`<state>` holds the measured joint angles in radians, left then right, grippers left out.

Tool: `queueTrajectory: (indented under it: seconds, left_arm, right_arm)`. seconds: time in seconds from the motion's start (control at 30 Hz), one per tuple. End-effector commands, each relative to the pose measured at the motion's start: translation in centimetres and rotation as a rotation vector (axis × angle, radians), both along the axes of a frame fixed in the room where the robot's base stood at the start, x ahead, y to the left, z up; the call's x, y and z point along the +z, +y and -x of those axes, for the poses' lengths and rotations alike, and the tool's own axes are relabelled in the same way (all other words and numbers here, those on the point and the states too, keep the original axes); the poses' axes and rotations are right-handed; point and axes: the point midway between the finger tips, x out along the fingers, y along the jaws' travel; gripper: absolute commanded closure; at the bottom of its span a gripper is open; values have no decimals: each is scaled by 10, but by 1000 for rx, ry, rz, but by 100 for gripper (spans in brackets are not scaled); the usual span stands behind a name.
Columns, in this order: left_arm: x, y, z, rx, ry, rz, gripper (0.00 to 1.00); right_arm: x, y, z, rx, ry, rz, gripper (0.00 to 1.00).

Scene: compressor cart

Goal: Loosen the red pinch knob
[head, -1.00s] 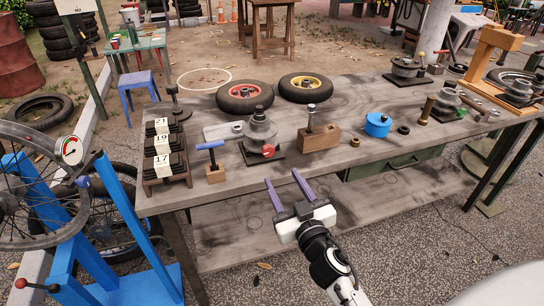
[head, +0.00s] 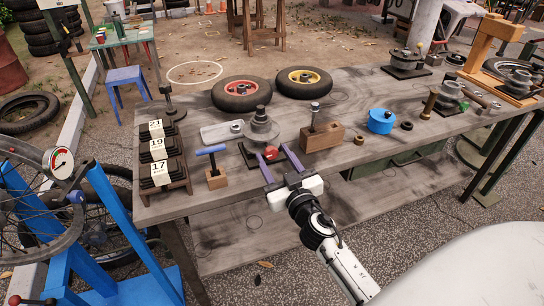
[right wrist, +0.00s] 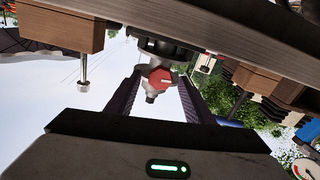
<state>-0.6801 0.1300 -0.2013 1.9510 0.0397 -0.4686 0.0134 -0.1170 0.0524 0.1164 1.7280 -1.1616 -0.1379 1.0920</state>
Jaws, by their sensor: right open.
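The red pinch knob (head: 270,153) sits low on the front of a grey metal fixture (head: 260,128) with stacked round parts, on a dark plate on the bench. My right gripper (head: 275,156) is open, with its purple fingers pointing at the knob. In the right wrist view the red knob (right wrist: 160,77) shows between the two dark fingers, near their tips, with gaps on both sides. I cannot tell how deep the knob is between them. The left gripper is not in view.
On the bench (head: 225,200), a blue-handled tool in a wooden block (head: 215,179) stands left of the fixture. A larger wooden block (head: 322,137) stands to the right. Two wheels (head: 241,94) lie behind. Numbered trays (head: 160,160) stand at the left end. The front strip of bench is mostly clear.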

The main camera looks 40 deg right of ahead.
Motion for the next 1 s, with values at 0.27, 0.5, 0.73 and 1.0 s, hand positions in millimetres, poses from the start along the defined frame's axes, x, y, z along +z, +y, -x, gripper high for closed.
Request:
queueTrajectory:
  seconds: [0.27, 0.5, 0.73, 1.0]
  left_arm:
    - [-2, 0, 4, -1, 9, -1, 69]
    - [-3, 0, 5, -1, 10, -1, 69]
    - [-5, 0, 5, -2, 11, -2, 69]
    - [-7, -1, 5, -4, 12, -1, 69]
  right_arm:
    - [0, 0, 0, 0, 0, 0, 86]
    - [0, 0, 0, 0, 2, 9, 94]
    - [0, 0, 0, 0, 21, 86, 93]
    - [0, 1, 0, 0, 69, 290, 93]
